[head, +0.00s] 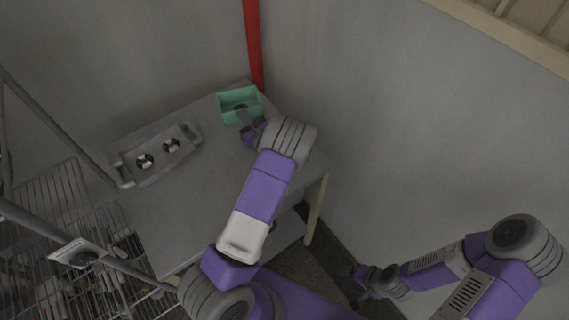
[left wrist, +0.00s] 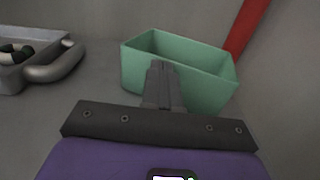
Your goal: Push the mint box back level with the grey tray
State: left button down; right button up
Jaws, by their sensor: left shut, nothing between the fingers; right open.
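The mint box (head: 240,105) is an open-topped green box near the back edge of the grey table; it also shows in the left wrist view (left wrist: 200,88). The grey tray (head: 130,178) stands to its left on the same table, with a handle at each end; its right end shows in the left wrist view (left wrist: 62,66). My left gripper (head: 244,122) is shut and empty at the near side of the box. In the left wrist view its fingers (left wrist: 161,72) overlap the box's near wall; I cannot tell whether they touch it. My right gripper (head: 357,274) is open, off the table at the lower right.
A red pole (head: 254,45) rises at the wall behind the box. Two small black-and-white round items (head: 145,161) sit in the tray. A wire rack (head: 48,205) stands left of the table. The tabletop (head: 190,215) in front of the tray is clear.

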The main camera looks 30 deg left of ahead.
dwell(0.3)
pick_arm(q)
jog(key=p+v, duration=0.1)
jog(key=v, duration=1.3)
jog(key=shift+p, duration=0.3)
jog(key=shift+s, duration=0.1)
